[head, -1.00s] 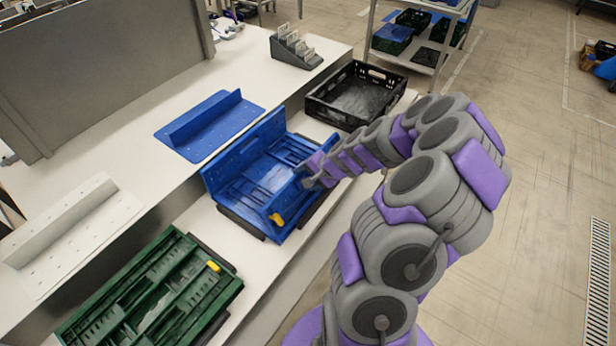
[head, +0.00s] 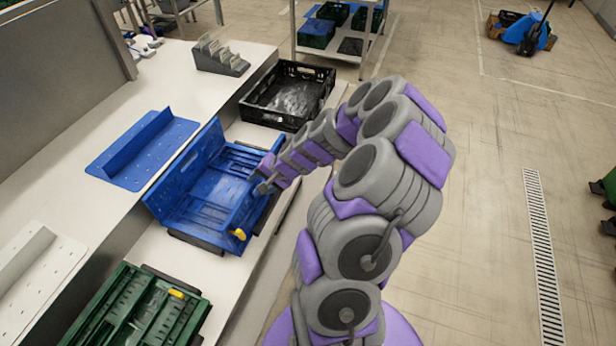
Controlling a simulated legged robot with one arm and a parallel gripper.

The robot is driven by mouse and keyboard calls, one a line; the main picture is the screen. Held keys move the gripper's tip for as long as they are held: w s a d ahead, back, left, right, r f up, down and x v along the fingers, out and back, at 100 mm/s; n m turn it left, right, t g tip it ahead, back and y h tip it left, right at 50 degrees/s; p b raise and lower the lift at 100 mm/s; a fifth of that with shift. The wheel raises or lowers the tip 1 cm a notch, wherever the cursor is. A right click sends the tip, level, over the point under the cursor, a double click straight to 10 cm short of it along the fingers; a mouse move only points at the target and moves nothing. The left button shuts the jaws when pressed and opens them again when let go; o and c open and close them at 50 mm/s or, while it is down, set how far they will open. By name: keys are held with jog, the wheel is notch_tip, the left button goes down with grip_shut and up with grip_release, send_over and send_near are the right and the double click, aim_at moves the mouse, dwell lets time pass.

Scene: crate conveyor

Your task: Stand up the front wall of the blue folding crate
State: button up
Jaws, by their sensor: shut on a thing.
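The blue folding crate (head: 196,232) sits on the white conveyor strip in the middle left. Its back wall (head: 188,166) stands up, leaning outward. The front wall (head: 250,211), on the side nearest me, is raised from the crate floor; its exact tilt is hard to tell. A yellow latch (head: 239,234) shows at the near corner. My gripper (head: 264,182) is at the front wall's upper edge and shut on it. The fingertips are small and partly hidden by the wrist.
A black crate (head: 262,110) stands behind the blue one, and a green folded crate (head: 120,310) lies in front. A blue perforated bracket (head: 125,165) and a white one (head: 35,275) lie on the bench. A card rack (head: 220,60) stands farther back.

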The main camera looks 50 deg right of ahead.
jog(key=s+d+r, duration=0.2)
jog(key=s+r, duration=0.2)
jog(key=s, duration=0.3)
jog(key=s+d+r, duration=0.3)
jog(key=s+r, duration=0.1)
jog(key=s, duration=0.3)
jog(key=shift+d+b, duration=0.15)
jog(key=shift+b, duration=0.2)
dwell(1.1)
dwell(0.4)
jog(key=p+v, duration=0.2)
jog(key=v, duration=1.5)
jog(key=shift+p, duration=0.35)
jog(key=shift+r, duration=0.15)
